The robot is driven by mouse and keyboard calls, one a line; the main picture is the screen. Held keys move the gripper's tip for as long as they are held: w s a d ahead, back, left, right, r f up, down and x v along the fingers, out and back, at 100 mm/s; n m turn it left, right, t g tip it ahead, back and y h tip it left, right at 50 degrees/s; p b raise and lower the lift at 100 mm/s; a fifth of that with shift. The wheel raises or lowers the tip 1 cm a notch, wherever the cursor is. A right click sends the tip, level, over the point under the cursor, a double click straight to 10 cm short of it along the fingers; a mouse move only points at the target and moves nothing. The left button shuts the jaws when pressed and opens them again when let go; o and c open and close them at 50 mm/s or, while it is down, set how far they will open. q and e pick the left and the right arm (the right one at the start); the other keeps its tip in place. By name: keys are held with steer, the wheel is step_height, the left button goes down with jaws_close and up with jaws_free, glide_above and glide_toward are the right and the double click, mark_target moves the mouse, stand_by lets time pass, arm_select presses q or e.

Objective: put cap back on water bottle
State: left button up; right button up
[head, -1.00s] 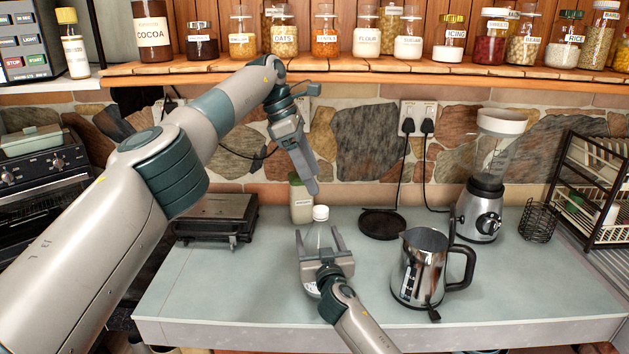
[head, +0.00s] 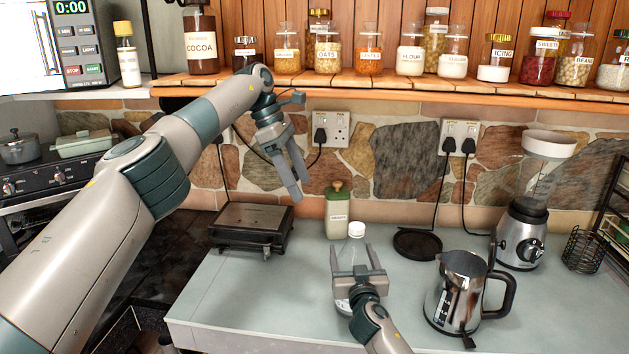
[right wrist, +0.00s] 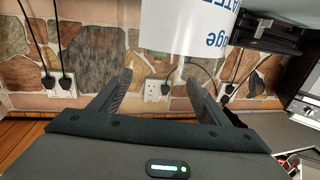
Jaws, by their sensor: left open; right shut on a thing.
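A clear water bottle (head: 342,297) stands upright over the counter with a white cap-like piece (head: 356,229) on its top. My right gripper (head: 357,261) is shut on the bottle below its top, one finger on each side, and hides part of it. In the right wrist view a white surface with blue letters, seemingly the bottle's label (right wrist: 185,25), shows beyond the fingers of the right gripper (right wrist: 160,85). My left gripper (head: 300,190) is open and empty, up and left of the bottle top, fingers pointing down and apart from it.
A green container (head: 338,212) stands just behind the bottle. A metal jug (head: 452,295) and a blender (head: 521,232) stand to the right, a dark grill (head: 250,226) to the left. The counter's left front (head: 235,300) is clear.

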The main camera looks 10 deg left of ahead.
arm_select(q)
steer(key=shift+a, duration=0.3)
arm_select(e)
steer(key=o, duration=2.2)
steer(key=shift+s, duration=0.1)
arm_select(q)
step_height(320, 180, down, 4)
steer(key=b, duration=0.3)
steer(key=shift+r+b, duration=0.1)
steer(key=shift+b, duration=0.3)
arm_select(e)
steer(key=s+d, duration=0.1)
steer(key=s, duration=0.4)
steer(key=s+d, duration=0.1)
steer(key=s, duration=0.5)
steer(key=s+d, duration=0.1)
steer(key=s, duration=0.5)
steer(key=shift+d, duration=0.2)
